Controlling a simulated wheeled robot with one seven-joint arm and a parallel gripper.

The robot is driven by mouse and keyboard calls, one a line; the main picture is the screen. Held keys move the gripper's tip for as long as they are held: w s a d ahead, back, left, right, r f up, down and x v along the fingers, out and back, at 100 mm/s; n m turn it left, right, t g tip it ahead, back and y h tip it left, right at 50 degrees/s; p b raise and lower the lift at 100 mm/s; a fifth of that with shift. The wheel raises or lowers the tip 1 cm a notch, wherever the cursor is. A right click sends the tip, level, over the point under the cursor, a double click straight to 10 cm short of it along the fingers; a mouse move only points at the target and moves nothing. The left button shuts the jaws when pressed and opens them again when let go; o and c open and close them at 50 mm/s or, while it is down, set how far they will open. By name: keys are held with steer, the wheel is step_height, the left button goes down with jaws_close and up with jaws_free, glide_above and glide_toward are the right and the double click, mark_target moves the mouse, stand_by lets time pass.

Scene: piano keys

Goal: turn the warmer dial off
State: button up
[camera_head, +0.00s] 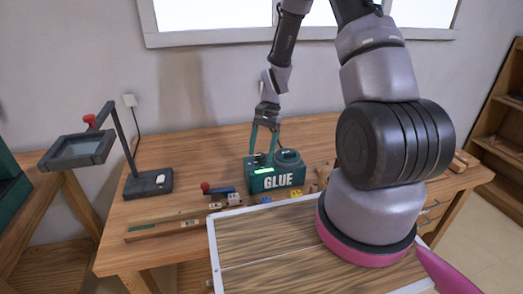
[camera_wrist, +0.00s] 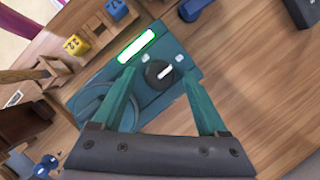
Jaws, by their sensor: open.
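The glue warmer (camera_head: 277,181) is a teal box marked GLUE, standing on the wooden workbench with a lit green strip (camera_head: 264,171) on it. In the wrist view the warmer's top (camera_wrist: 188,85) shows the lit green strip (camera_wrist: 137,46) and a round black dial (camera_wrist: 160,73) with a white pointer mark. The pointer lies slanted, towards the upper right in that view. My gripper (camera_head: 263,154) is above the warmer, pointing down. In the wrist view its teal fingers (camera_wrist: 159,76) are apart, one on each side of the dial. I cannot tell whether they touch it.
A round lidded pot (camera_wrist: 103,109) sits on the warmer beside the dial. A magnifier lamp (camera_head: 148,184) stands at the left of the bench (camera_head: 165,263). A white-framed board (camera_head: 285,245) is in front.

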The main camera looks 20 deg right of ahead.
jaws_close()
steer(key=n, duration=0.2)
steer(key=n+g+h, duration=0.1)
steer(key=n, duration=0.1)
steer(key=shift+w+a+n+h, duration=0.2)
steer(key=shift+n+h, duration=0.1)
steer(key=shift+n, duration=0.1)
steer(key=n+h, duration=0.1)
steer(key=n, duration=0.3)
steer(key=shift+a+n+h, duration=0.15)
steer(key=shift+n+h, duration=0.15)
steer(key=shift+h, duration=0.1)
steer(key=n, duration=0.2)
steer(key=n+h, duration=0.1)
steer(key=n, duration=0.1)
steer(key=shift+a+h, duration=0.15)
steer(key=shift+h, duration=0.15)
steer(key=shift+s+a+n+t+h, duration=0.1)
steer(key=shift+n+t+h, duration=0.2)
steer(key=shift+n, duration=0.8)
steer(key=shift+s+n+t+h, duration=0.1)
steer(key=shift+n+t+h, duration=0.15)
steer(key=shift+n, duration=0.85)
jaws_free()
